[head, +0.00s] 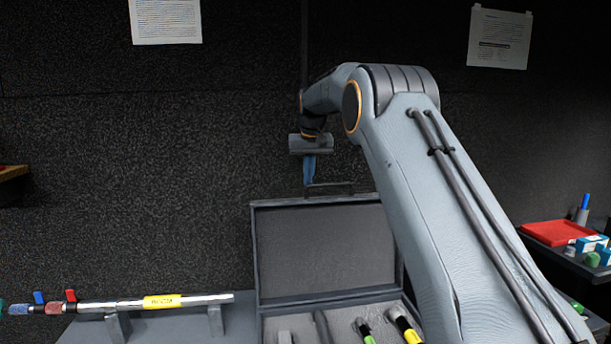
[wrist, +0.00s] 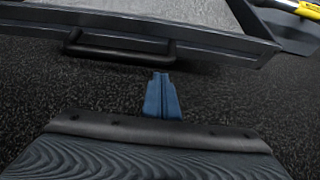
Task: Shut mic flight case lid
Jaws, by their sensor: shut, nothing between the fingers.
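The mic flight case (head: 330,298) stands open on the surface at the bottom middle of the head view. Its lid (head: 325,250) is raised near upright, with a dark handle (head: 330,187) on its top edge. Microphones with green and yellow bands lie in the grey foam. My gripper (head: 309,170) is above the lid's top edge, just left of the handle in the head view, its blue fingers shut and empty. In the wrist view my gripper (wrist: 161,92) points toward the lid's edge and handle (wrist: 120,47), with a gap between them. My arm hides the case's right side.
A boom pole (head: 205,299) with a yellow label rests on stands (head: 117,325) left of the case. A red tray (head: 557,233) and small items sit on a shelf at right. A dark textured wall (head: 150,180) is behind. The space left above the case is clear.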

